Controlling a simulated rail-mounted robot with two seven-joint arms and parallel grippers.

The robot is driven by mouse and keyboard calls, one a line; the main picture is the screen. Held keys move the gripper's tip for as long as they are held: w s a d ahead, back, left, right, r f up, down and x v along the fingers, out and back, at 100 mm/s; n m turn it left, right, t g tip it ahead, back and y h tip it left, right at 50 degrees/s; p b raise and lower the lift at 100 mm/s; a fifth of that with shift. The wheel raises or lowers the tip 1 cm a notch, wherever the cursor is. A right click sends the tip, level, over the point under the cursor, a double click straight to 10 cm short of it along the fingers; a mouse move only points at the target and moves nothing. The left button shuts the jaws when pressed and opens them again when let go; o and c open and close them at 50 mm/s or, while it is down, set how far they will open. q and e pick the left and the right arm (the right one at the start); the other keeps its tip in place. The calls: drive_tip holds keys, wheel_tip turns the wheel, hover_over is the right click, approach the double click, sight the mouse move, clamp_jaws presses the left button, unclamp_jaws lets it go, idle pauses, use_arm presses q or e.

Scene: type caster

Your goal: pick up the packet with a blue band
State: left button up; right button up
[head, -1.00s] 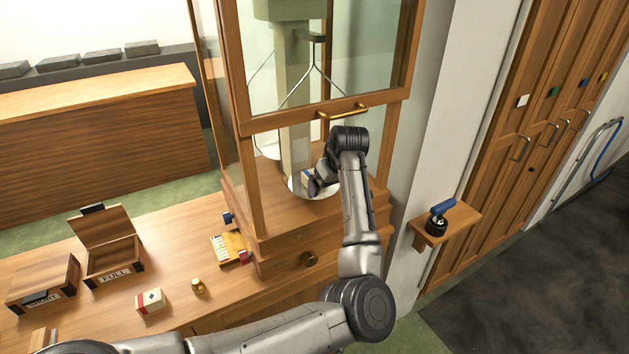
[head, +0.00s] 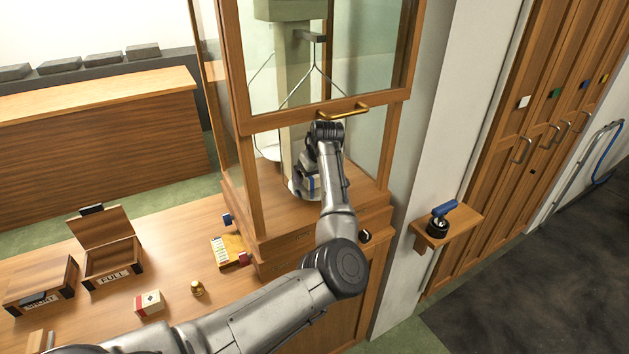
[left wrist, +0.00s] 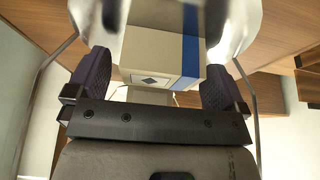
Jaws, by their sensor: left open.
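The packet with a blue band (left wrist: 165,52) is cream with a dark diamond mark on its end. In the left wrist view it lies between the two fingers of my left gripper (left wrist: 158,66), which is open with a gap at each side. In the head view a blue-and-white bit of the packet (head: 311,184) shows beside my left gripper (head: 306,176), inside the glass balance case. It is at the round pale pan (head: 292,191); the wrist hides most of it. My right gripper is not in view.
The case's wooden sash with a brass handle (head: 343,112) is raised above my wrist; case posts stand at both sides. A packet with a red band (head: 149,304), a small brass weight (head: 197,288) and an open box labelled FULL (head: 112,262) stand on the counter.

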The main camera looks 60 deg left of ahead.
use_arm(q)
drive_tip(key=shift+a+f, duration=0.1)
drive_tip(key=shift+f, duration=0.1)
drive_tip(key=c, duration=1.1)
drive_tip(key=shift+c, duration=0.2)
drive_tip(key=shift+r, duration=0.15)
